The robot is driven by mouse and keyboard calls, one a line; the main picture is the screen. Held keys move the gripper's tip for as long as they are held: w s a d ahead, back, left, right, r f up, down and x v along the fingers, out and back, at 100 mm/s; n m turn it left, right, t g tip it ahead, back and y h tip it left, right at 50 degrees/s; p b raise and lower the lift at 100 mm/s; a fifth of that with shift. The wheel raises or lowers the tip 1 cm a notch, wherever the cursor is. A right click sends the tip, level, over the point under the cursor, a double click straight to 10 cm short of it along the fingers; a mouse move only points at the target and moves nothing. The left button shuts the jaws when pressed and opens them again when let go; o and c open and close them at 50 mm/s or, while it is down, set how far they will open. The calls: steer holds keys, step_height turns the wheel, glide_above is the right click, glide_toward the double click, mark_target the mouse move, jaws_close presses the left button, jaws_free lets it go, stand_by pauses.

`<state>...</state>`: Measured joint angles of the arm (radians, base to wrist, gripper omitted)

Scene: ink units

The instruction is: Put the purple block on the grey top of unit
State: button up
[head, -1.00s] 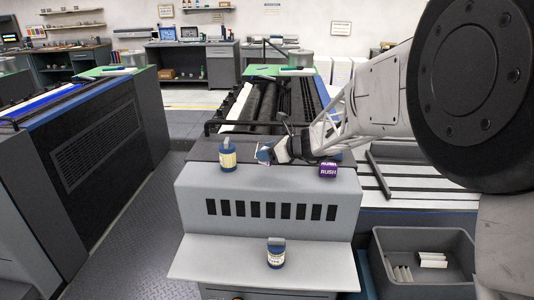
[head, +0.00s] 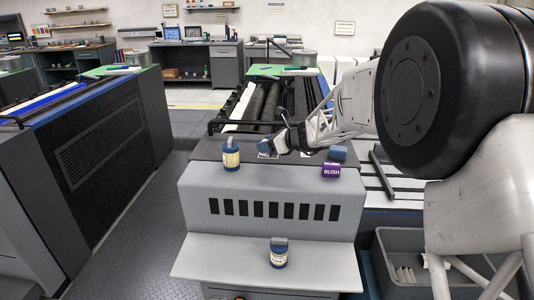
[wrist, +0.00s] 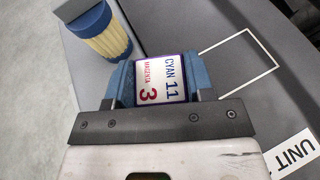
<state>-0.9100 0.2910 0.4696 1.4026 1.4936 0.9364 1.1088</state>
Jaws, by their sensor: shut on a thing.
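The purple block (head: 331,170), marked RUSH, sits at the right front edge of the unit's dark grey top (head: 204,150). My gripper (head: 270,147) is low over that top, left of the block and apart from it. The purple block is not in the wrist view. A white outlined rectangle (wrist: 222,65) lies on the grey surface beside the held piece.
A cream-labelled ink tin (head: 231,157) stands left of my gripper; it also shows in the wrist view (wrist: 110,42). A blue object (head: 338,153) is just behind the purple block. Another tin (head: 278,257) stands on the lower shelf (head: 215,260). A grey bin (head: 386,242) is at right.

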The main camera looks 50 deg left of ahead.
steer(key=shift+f, duration=1.75)
steer(key=shift+f, duration=0.1)
steer(key=o, duration=0.9)
steer(key=shift+d+r, duration=0.15)
steer(key=shift+r, duration=0.05)
steer(key=shift+w+d+r, duration=0.3)
steer(key=shift+d, duration=0.25)
steer(key=v, duration=1)
steer(key=shift+w+d, duration=0.1)
steer(key=shift+d, duration=0.05)
steer(key=shift+d, duration=0.1)
